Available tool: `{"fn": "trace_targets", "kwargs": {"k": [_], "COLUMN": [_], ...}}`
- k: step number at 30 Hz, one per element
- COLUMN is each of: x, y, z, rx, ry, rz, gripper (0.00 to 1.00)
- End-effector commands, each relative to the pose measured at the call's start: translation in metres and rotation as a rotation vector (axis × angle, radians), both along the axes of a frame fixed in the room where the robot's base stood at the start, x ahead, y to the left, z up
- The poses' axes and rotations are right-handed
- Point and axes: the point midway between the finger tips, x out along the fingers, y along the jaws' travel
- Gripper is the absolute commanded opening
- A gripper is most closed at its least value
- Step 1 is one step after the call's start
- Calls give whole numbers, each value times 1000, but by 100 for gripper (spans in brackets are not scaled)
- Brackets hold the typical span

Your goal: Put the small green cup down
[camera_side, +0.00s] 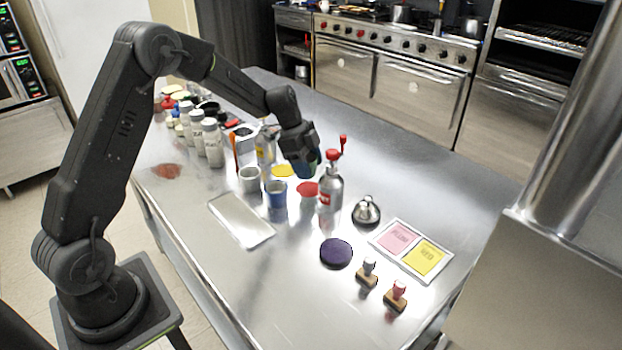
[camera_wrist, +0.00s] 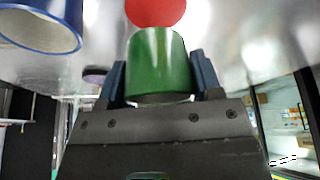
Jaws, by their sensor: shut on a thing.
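My gripper (camera_wrist: 160,80) is shut on the small green cup (camera_wrist: 160,62), with one blue finger on each side of it in the wrist view. In the side view my gripper (camera_side: 306,170) is above the metal table near a flat red disc (camera_side: 307,189), and the green cup is mostly hidden by the fingers. The red disc (camera_wrist: 156,10) also shows just beyond the cup in the wrist view. I cannot tell the gap between the cup and the table.
A blue cup (camera_side: 276,194) and a white cup (camera_side: 249,179) stand to the left. A yellow disc (camera_side: 284,170) lies behind them. A red-topped bottle (camera_side: 330,188) stands close on the right. A silver tray (camera_side: 241,220) lies in front; a bell (camera_side: 366,211) stands farther right.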

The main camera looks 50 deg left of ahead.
Motion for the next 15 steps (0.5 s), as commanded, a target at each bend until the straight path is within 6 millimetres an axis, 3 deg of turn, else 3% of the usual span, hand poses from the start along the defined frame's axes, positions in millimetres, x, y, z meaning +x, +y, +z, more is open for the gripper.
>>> {"fn": "trace_targets", "kwargs": {"k": [5, 15], "x": [5, 4], "y": [-6, -6], "z": [-6, -44], "rx": [-1, 0], "ry": [-1, -1], "rz": [0, 1], "gripper": [33, 33]}}
